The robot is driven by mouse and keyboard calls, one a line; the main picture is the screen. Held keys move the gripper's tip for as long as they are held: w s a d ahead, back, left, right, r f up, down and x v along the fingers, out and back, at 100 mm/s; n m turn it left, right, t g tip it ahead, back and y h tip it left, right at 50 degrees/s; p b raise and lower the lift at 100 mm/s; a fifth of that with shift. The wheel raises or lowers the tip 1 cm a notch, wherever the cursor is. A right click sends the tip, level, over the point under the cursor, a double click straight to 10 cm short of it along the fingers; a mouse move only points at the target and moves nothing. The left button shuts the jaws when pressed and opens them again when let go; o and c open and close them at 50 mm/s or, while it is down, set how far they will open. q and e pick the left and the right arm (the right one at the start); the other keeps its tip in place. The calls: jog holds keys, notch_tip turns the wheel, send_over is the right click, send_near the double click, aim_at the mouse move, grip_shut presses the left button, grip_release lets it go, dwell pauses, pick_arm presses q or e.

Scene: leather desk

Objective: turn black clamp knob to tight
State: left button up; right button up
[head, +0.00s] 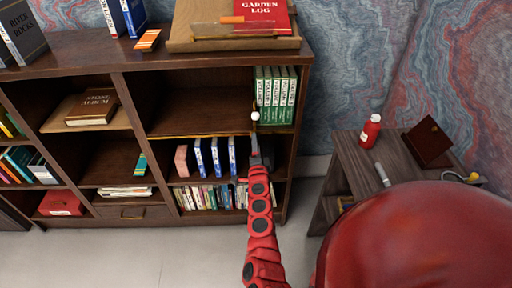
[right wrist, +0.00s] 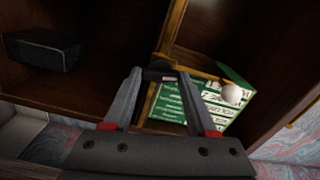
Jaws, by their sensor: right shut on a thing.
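My right gripper (head: 255,145) reaches up to the front edge of the bookshelf, near the right end of the middle shelf board. In the right wrist view its two fingers (right wrist: 160,78) come together around a small dark piece, the black clamp knob (right wrist: 159,75). The gripper is shut on it. The knob is mostly covered by the fingers, and its turn position cannot be read. A white ball (head: 255,116) shows just above the gripper; it also shows in the right wrist view (right wrist: 232,93). My left gripper is not in view.
Green-spined volumes (head: 276,92) stand right behind the white ball. Blue-and-white books (head: 215,157) stand on the shelf below. A dark side table (head: 350,160) with a red bottle (head: 370,131) stands at right. The shelf space left of the green volumes is empty.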

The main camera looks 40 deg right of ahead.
jog(key=shift+m, duration=0.7)
jog(key=o, duration=1.4)
jog(key=shift+c, duration=0.2)
jog(key=b+v, duration=0.1)
jog(key=v, duration=1.6)
jog(key=shift+s, duration=0.25)
